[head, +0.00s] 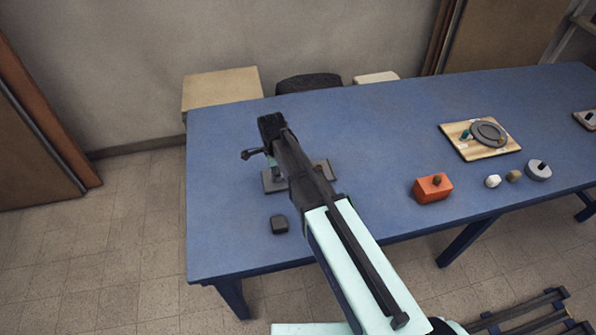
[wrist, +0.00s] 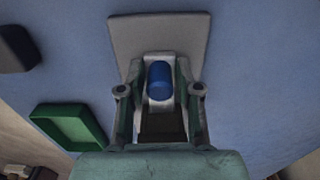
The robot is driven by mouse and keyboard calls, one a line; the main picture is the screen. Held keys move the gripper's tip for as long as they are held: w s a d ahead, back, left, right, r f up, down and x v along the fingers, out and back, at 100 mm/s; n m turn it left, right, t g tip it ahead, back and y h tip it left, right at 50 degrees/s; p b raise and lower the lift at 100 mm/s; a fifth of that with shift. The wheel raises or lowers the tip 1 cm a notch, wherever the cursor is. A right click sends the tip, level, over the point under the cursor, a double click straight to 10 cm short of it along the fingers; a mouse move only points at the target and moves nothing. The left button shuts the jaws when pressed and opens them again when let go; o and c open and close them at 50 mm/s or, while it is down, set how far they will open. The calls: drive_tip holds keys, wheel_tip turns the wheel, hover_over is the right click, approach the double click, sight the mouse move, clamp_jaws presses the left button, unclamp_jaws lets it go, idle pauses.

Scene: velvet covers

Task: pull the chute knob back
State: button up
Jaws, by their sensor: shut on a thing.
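A blue knob (wrist: 160,80) shows in the wrist view, between the fingers of my gripper (wrist: 161,88). The fingers are shut on it from both sides. Behind the knob is a flat grey plate (wrist: 160,32). In the head view the grey plate (head: 325,170) lies on the blue table, partly covered by my arm. The knob cannot be made out in the head view. The lower part of the chute piece is hidden by the gripper in the wrist view.
A green tray (wrist: 72,126) shows left in the wrist view. An orange box (head: 432,188) and a wooden board (head: 470,151) with a grey disc stand right on the blue table (head: 385,125). The table's middle is clear.

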sight(268, 180)
drive_tip(key=shift+s+a+f, duration=0.1)
drive_tip(key=shift+s+a, duration=0.1)
drive_tip(key=shift+a, duration=0.55)
drive_tip(key=shift+s+a, duration=0.2)
drive_tip(key=shift+a, duration=0.55)
drive_tip(key=o, duration=1.6)
wheel_tip(268, 180, up, 7)
drive_tip(key=p, duration=0.4)
